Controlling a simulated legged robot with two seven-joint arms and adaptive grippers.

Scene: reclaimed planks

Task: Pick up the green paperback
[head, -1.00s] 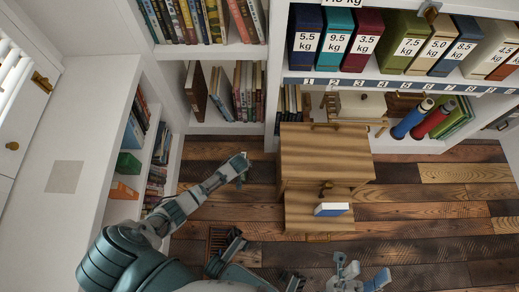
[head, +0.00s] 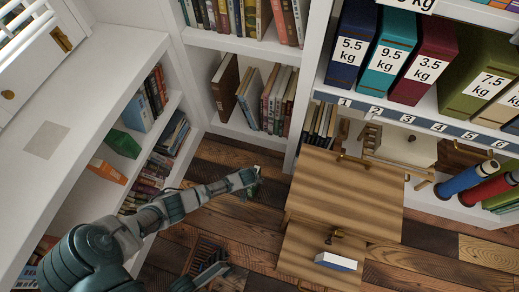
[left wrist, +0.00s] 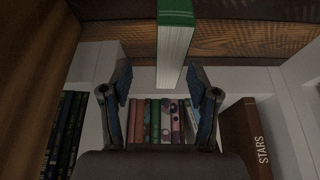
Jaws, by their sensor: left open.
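A green book with white page edges (left wrist: 175,40) shows at the top middle of the left wrist view, ahead of and between my left gripper's fingers (left wrist: 160,85). The fingers are apart with nothing between them. In the head view my left gripper (head: 248,180) is stretched out above the floor in front of the bookcase. A sliver of something pale sits at its tip, too small to tell. A green book (head: 124,143) lies on the left side shelf in the head view; I cannot tell if it is the same one. My right gripper is out of view.
Bookshelves with several books (head: 265,98) are behind, including a brown STARS book (left wrist: 245,135). Plank floor (head: 230,210) is open around my gripper.

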